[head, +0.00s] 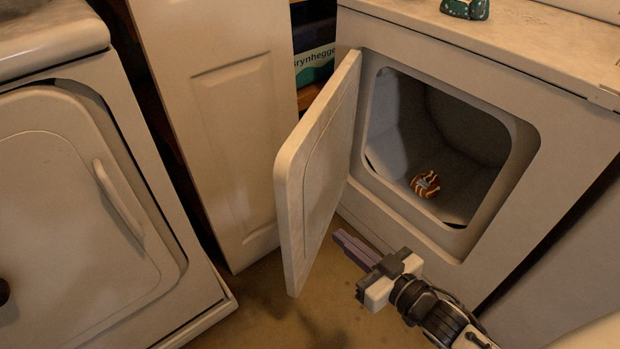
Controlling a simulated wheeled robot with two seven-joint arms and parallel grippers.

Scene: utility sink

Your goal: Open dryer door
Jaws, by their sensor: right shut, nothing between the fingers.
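The dryer (570,130) is a white machine at the right with a square front opening. Its door (318,170) stands swung out to the left, hinged at the opening's left side, and the drum inside shows. My right gripper (345,243) is shut and empty, low in front of the dryer and just right of the door's inner face. It appears apart from the door. My left gripper is not in view.
A small orange-and-white striped item (425,184) lies in the drum. A second white machine (70,200) with a closed, handled door stands at the left. A white panelled door (222,110) stands between the machines. A green patterned item (465,8) sits on the dryer top. Brown floor (262,300) is clear below.

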